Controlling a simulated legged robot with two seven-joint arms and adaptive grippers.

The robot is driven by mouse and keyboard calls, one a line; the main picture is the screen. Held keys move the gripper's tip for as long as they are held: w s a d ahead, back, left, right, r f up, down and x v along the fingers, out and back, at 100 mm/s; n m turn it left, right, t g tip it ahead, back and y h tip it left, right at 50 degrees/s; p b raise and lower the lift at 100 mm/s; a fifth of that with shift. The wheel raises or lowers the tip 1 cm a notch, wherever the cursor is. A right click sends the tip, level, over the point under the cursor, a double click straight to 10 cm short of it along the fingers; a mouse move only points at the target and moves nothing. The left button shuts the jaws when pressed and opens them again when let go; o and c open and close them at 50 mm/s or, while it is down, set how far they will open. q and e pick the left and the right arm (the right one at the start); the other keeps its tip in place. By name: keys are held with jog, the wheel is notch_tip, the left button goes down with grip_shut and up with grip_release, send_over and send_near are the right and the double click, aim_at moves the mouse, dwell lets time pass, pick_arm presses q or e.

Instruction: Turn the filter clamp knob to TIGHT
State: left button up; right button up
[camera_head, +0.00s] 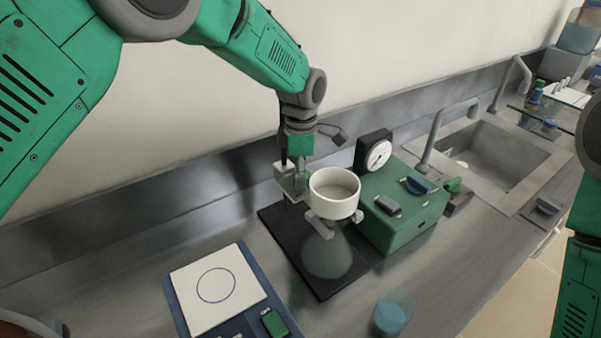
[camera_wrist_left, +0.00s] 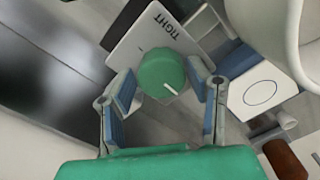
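The green clamp knob (camera_wrist_left: 162,76) shows in the left wrist view on a pale plate (camera_wrist_left: 128,50) marked TIGHT. The knob's white pointer line points to the lower right of the picture, away from the TIGHT lettering. My left gripper (camera_wrist_left: 170,86) is open, with one finger on each side of the knob; gaps show between the fingers and the knob. In the head view my left gripper (camera_head: 298,163) is beside the white funnel (camera_head: 336,207) over a clear flask (camera_head: 328,257). The knob is mostly hidden there. My right gripper is out of view.
A green pump box (camera_head: 400,228) with a round gauge (camera_head: 379,154) stands right of the flask. A dark base plate (camera_head: 285,236) lies under the flask. A white-topped device (camera_head: 195,300) and a blue-filled beaker (camera_head: 390,318) are in front. A sink (camera_head: 480,155) is far right.

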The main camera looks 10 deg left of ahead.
pick_arm(q)
jog(key=shift+d+r, duration=0.1)
jog(key=shift+d, duration=0.15)
jog(key=c, duration=0.6)
jog(key=shift+o, duration=0.2)
jog(key=shift+d, duration=0.15)
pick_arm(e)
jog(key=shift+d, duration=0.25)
pick_arm(q)
jog(key=shift+a, duration=0.25)
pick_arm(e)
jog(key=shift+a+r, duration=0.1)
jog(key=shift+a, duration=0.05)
